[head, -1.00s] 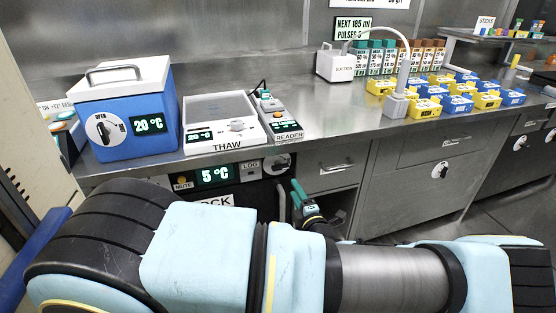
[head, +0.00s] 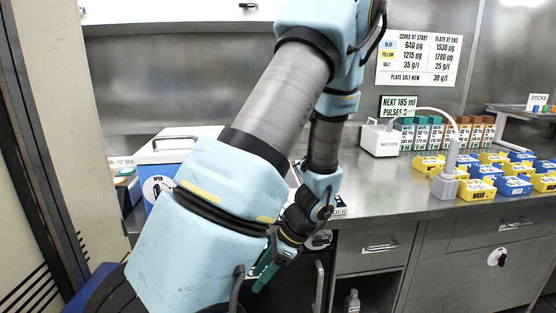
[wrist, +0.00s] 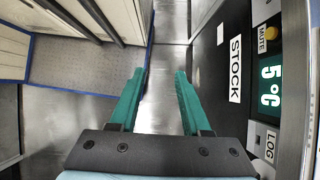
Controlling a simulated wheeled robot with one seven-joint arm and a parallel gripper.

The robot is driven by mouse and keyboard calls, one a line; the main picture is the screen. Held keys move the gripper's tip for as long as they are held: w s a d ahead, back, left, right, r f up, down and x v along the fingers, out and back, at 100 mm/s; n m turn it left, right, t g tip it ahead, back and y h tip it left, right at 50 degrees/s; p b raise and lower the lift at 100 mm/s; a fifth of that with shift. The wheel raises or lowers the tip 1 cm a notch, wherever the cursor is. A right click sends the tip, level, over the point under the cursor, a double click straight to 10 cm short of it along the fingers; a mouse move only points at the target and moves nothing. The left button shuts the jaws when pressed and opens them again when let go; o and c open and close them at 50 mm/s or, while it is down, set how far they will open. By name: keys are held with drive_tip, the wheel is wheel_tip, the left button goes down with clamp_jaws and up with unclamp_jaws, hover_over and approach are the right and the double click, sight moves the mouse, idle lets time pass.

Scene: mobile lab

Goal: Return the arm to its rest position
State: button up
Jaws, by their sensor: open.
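My arm stands raised and bent across the middle of the head view, with its forearm coming down in front of the counter. My gripper (head: 265,271) hangs at the lower end, in front of the counter's lower front, with green fingers pointing down and left. In the wrist view my gripper (wrist: 160,98) shows its two green fingers spread apart with nothing between them. Bare metallic floor (wrist: 165,105) lies below the fingers. The fingers touch nothing that I can see.
The STOCK door (wrist: 235,68) and its 5 °C display (wrist: 271,75) are close on the right. The blue cooler (head: 157,185) is partly hidden behind my arm. The steel counter (head: 385,188) carries a white dispenser (head: 380,141) and several yellow and blue boxes (head: 476,189). A cream cabinet (head: 45,150) stands left.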

wheel_tip(320, 180, up, 14)
drive_tip(key=a+n+t+h, duration=0.2)
drive_tip(key=n+h, duration=0.4)
drive_tip(key=n, duration=1)
drive_tip(key=shift+s+a+r+h+p, duration=0.15)
drive_tip(key=shift+s+a+h+p, duration=0.1)
drive_tip(key=shift+a+h+p, duration=0.15)
